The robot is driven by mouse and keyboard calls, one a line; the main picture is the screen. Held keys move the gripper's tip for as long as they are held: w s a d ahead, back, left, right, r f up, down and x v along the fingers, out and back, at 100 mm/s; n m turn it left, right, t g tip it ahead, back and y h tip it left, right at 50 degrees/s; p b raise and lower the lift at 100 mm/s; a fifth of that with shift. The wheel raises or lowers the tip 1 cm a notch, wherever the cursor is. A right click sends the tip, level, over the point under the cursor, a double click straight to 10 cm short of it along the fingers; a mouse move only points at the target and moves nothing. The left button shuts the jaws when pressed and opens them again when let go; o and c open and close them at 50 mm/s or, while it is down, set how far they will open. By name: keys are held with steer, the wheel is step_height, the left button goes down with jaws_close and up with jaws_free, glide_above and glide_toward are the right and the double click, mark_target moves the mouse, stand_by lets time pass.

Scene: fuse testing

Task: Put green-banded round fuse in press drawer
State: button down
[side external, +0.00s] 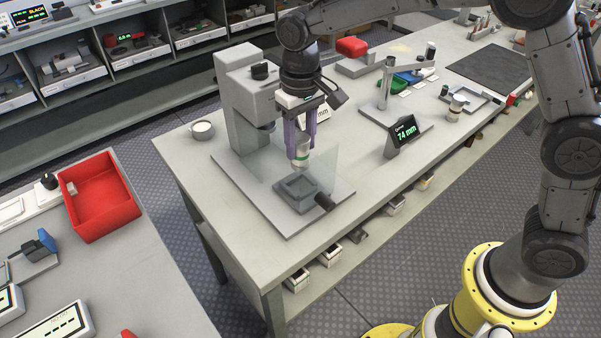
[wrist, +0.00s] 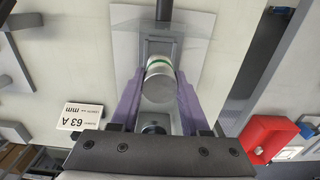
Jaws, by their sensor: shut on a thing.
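The green-banded round fuse (side external: 302,155) is a white and silver cylinder with a green band, held upright between the purple fingers of my gripper (side external: 301,148). It also shows in the wrist view (wrist: 159,80), with my gripper's fingers (wrist: 159,95) shut on its sides. The press drawer (side external: 297,191) is a small grey open tray with a dark handle, pulled out on the press base plate. The fuse hangs above the drawer, apart from it in the side view. The drawer's inside is partly hidden by the fuse in the wrist view.
The grey press (side external: 238,95) stands just behind my gripper, with a clear guard panel beside the drawer. A display reading 74 mm (side external: 402,136) and a measuring stand (side external: 392,90) are to the right. A red bin (side external: 108,210) is on the left bench.

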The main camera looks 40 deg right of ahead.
steer(key=shift+f, duration=3.35)
steer(key=shift+f, duration=0.1)
steer(key=shift+c, duration=1.9)
jaws_free()
step_height(320, 180, up, 12)
steer(key=shift+r, duration=0.1)
